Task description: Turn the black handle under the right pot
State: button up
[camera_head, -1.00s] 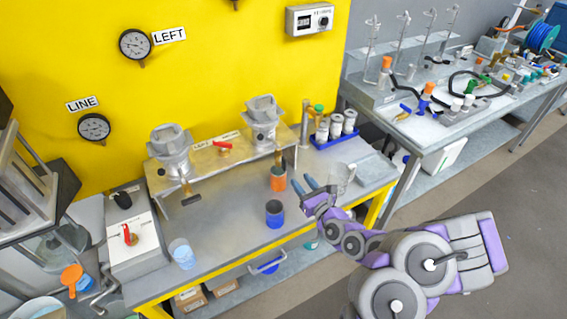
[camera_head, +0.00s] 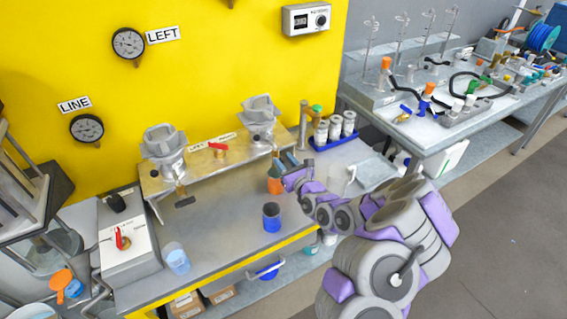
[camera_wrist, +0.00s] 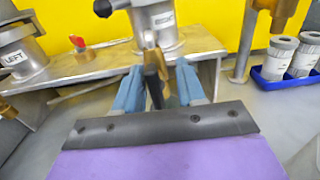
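The right pot (camera_head: 258,118) is a grey metal vessel on the raised metal shelf. In the wrist view the lower part of the right pot (camera_wrist: 158,28) carries a white label, and a brass stem hangs below it. The black handle (camera_wrist: 154,80) points toward the wrist camera, between the two blue fingers. My gripper (camera_wrist: 157,80) is open around the handle, with a visible gap on the right side; contact cannot be made out. In the head view my gripper (camera_head: 284,172) is at the shelf's right end, and it and the arm hide the handle.
The left pot (camera_head: 164,148) has its own black handle (camera_head: 185,201). A red-handled valve (camera_head: 217,147) sits between the pots. An orange beaker (camera_head: 274,182) is close beside my gripper. A blue beaker (camera_head: 272,217), a clear beaker (camera_head: 341,178) and a blue rack (camera_head: 335,142) stand nearby.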

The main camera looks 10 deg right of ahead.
jog(key=shift+w+a, duration=0.4)
jog(key=shift+a, duration=0.3)
jog(key=shift+d, duration=0.3)
jog(key=c, duration=0.4)
jog(key=shift+a, duration=0.1)
grip_shut()
